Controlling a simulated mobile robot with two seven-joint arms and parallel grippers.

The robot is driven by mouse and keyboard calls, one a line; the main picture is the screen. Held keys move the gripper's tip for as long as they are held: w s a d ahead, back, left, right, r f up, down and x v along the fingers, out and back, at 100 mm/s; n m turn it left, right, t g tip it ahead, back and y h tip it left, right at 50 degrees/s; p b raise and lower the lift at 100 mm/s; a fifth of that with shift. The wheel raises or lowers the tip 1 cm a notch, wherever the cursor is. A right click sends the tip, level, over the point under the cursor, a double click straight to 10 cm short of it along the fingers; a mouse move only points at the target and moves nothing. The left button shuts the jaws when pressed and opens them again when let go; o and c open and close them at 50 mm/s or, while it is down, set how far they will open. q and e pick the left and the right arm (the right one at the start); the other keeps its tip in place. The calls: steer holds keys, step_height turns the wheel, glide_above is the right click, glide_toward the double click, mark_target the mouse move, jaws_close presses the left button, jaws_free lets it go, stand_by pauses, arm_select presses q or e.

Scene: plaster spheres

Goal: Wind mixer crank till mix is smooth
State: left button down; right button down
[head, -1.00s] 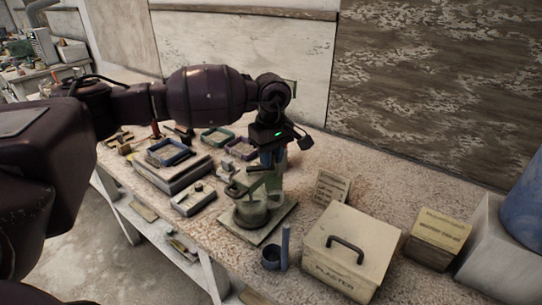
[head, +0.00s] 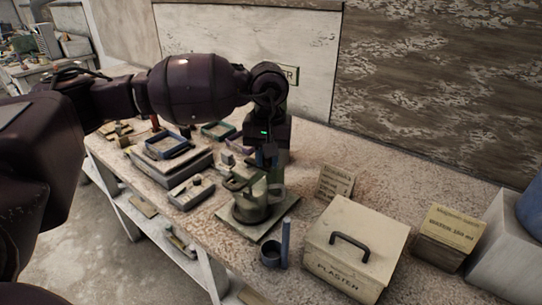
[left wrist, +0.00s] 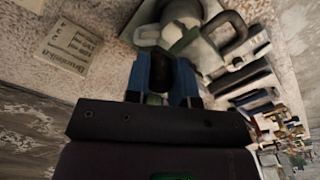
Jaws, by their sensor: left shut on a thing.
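The mixer (head: 250,210), a greenish pot with a crank frame on top, stands on a flat square board (head: 226,214) on the bench. My left gripper (head: 268,158) points down over the mixer's top. In the left wrist view its two blue fingers (left wrist: 162,85) are shut on the dark crank knob (left wrist: 161,70). The mixer's pale body (left wrist: 183,12) shows just beyond them. The mix inside the pot cannot be made out. My right gripper is not in view.
A plaster box (head: 338,233) with a dark handle stands right of the mixer, with a water box (head: 447,236) beyond it. A lettered card (head: 335,182) stands behind. Trays and frames (head: 168,146) fill the bench's left.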

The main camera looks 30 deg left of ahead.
arm_select(q)
steer(key=shift+s+m, duration=0.2)
steer(key=shift+m, duration=0.2)
steer(key=c, duration=1)
jaws_free()
steer(key=shift+o, duration=0.2)
step_height(320, 180, up, 11)
